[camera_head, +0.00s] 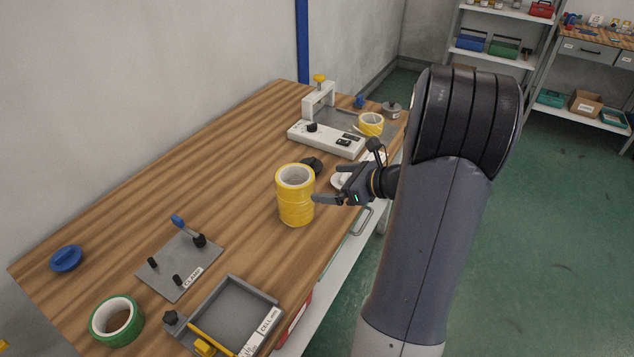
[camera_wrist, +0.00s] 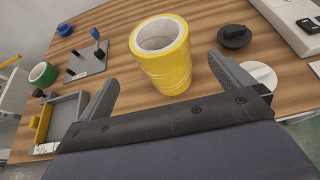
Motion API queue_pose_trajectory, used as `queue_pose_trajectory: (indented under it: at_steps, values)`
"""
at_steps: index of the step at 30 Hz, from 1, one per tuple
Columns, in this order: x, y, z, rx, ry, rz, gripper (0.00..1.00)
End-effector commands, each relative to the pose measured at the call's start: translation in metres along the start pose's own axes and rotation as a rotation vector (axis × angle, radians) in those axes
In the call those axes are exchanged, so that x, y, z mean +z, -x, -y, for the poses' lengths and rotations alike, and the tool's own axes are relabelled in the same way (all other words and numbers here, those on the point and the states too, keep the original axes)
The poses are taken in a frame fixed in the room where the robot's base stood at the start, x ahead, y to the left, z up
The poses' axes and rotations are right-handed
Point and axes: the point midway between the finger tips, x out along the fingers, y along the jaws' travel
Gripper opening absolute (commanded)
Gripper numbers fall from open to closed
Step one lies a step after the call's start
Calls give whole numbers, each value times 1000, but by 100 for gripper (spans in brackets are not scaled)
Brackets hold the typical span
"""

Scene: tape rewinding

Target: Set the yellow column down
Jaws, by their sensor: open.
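The yellow column (camera_head: 295,200) is a stack of yellow tape rolls with a hollow white core. It stands upright on the wooden table, near its front edge. In the wrist view the column (camera_wrist: 166,68) rises just beyond my gripper. My gripper (camera_head: 328,184) is open, with its fingers spread to either side of the column's near side in the wrist view (camera_wrist: 168,82). I cannot tell whether either finger touches it.
A grey tray (camera_head: 232,312), a clamp plate (camera_head: 180,262) and a green tape roll (camera_head: 117,321) lie at the near left. A white device (camera_head: 326,138) and another yellow roll (camera_head: 371,124) stand behind. A black knob (camera_wrist: 235,36) and white disc (camera_wrist: 262,75) sit close by. The table's middle left is clear.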

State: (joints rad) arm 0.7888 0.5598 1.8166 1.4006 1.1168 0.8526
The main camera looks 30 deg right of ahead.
Motion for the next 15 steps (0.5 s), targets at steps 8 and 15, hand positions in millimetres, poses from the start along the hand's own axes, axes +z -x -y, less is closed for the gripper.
queue_pose_trajectory:
  at_steps: [8, 15]
  values:
    - [0, 34, 0, -1, 0, 0, 100]
    - [0, 37, 0, 0, 0, -1, 100]
